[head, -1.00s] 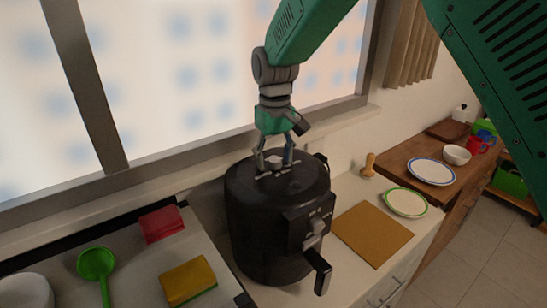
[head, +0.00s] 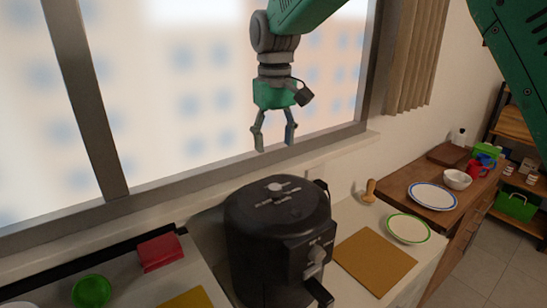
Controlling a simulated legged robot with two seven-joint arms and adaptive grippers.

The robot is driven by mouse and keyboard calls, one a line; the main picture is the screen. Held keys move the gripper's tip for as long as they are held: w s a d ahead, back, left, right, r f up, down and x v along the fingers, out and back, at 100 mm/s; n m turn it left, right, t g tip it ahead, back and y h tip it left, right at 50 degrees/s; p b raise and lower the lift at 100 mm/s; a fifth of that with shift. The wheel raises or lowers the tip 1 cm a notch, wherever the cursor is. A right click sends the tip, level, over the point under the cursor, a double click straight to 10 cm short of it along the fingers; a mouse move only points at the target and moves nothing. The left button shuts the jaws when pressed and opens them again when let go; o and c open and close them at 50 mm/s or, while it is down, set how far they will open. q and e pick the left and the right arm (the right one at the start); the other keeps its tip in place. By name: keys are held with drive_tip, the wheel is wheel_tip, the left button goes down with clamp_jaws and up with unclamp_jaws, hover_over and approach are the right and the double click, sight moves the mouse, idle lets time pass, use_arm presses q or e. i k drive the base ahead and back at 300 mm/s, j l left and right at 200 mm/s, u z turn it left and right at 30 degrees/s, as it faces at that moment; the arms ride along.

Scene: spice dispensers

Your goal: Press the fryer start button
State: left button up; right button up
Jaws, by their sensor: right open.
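The black fryer (head: 277,235) stands upright on the counter in the head view. A grey round knob (head: 275,189) with light markings around it sits on its lid, and another grey knob (head: 317,255) is on its front panel. The fryer's handle sticks out at the lower front. I cannot tell which part is the start button. My right gripper (head: 274,147) hangs above the lid, pointing down, open and empty, clear of the fryer. My left gripper is not in view.
A wooden board (head: 375,260) and a green-rimmed plate (head: 409,228) lie right of the fryer. The window wall rises behind.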

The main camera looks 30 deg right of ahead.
sight(309, 272)
drive_tip(key=k, duration=1)
